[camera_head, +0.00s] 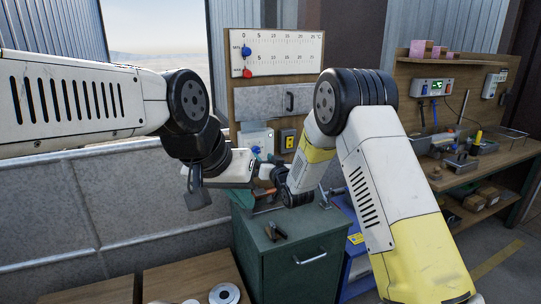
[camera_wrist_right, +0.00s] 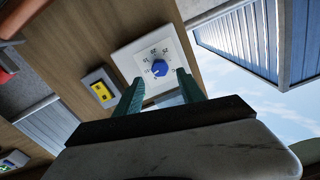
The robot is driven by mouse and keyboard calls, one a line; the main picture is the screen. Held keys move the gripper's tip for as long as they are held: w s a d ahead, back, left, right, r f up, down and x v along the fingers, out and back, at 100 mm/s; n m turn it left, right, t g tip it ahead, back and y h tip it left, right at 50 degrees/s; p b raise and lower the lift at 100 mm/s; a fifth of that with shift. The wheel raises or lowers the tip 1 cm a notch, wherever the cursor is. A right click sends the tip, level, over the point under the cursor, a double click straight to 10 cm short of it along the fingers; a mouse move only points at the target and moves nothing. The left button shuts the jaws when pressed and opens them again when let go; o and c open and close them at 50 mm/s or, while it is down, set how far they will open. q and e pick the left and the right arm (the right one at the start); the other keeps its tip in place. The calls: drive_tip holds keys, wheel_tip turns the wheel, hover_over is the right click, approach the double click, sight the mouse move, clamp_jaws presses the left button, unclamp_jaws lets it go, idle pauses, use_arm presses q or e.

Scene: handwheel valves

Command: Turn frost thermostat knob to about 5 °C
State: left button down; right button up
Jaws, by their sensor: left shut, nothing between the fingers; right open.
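The frost thermostat knob is a blue dial on a white plate. In the right wrist view the knob (camera_wrist_right: 160,69) sits in the middle of the plate (camera_wrist_right: 126,61), ringed by small numbers. Its pointer is too small to read. The knob also shows in the head view (camera_head: 256,150). My right gripper (camera_wrist_right: 159,76) is open. Its teal fingers point at the plate, with the knob seen between the tips; contact cannot be told. My left gripper (camera_head: 195,192) is shut and empty, left of the green cabinet and away from the knob.
A scale board (camera_head: 276,52) above carries a blue marker (camera_head: 246,51) and a red marker (camera_head: 247,72) at its left end. A yellow box (camera_head: 289,139) is right of the plate. A green cabinet (camera_head: 310,262) stands below. A workbench (camera_head: 480,165) is at right.

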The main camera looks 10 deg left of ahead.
sight(257, 151)
drive_tip(key=shift+x, duration=2.45)
drive_tip(key=shift+c, duration=0.4)
drive_tip(key=c, duration=0.9)
